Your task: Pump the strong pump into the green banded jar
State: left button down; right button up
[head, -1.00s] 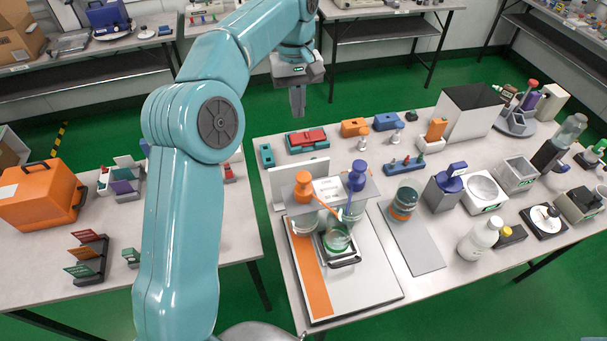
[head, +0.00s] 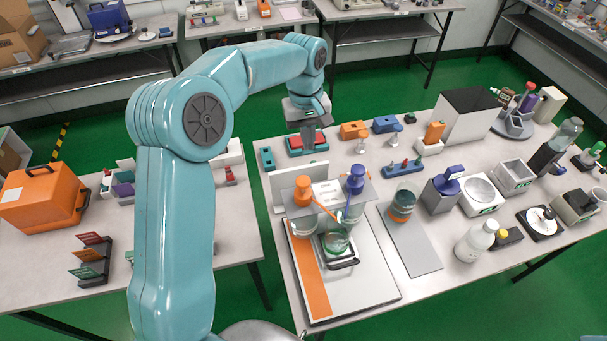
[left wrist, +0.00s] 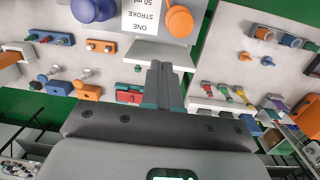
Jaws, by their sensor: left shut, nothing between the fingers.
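Two pumps stand in a grey rack on the right-hand table: one with an orange head (head: 303,190) and one with a blue head (head: 355,180). A sign between them reads "ONE STROKE 50 ml"; I cannot read which pump is strong. Both spouts point toward a clear jar with green (head: 337,241) on a small dark tray below. My left gripper (head: 308,147) is shut and empty, pointing down behind the rack, over a red and green case. In the left wrist view its fingers (left wrist: 164,82) are together, apart from the orange head (left wrist: 179,22) and blue head (left wrist: 92,8). My right gripper is out of view.
Another jar with an orange band (head: 401,207) stands right of the rack on a grey strip (head: 414,248). A white upright panel (head: 285,187) is left of the rack. A blue block with pegs (head: 403,168) lies behind the jar.

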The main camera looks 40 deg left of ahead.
aim_at(303, 179)
pick_arm(q)
jog(key=s, duration=0.1)
jog(key=s+p, duration=0.2)
jog(key=shift+s+d+r+g, duration=0.1)
jog(key=shift+d+r+g, duration=0.15)
jog(key=shift+r+g, duration=0.1)
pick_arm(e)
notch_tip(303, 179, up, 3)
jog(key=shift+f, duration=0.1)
pick_arm(q)
jog(key=shift+s, duration=0.1)
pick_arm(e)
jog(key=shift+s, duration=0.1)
pick_arm(q)
jog(key=shift+s+f, duration=0.1)
jog(key=shift+f, duration=0.2)
jog(key=f, duration=0.5)
jog(key=shift+d+f+b, duration=0.15)
jog(key=shift+d+b, duration=0.05)
jog(key=shift+b, duration=0.1)
jog(key=shift+s+f, duration=0.15)
jog(key=shift+f, duration=0.4)
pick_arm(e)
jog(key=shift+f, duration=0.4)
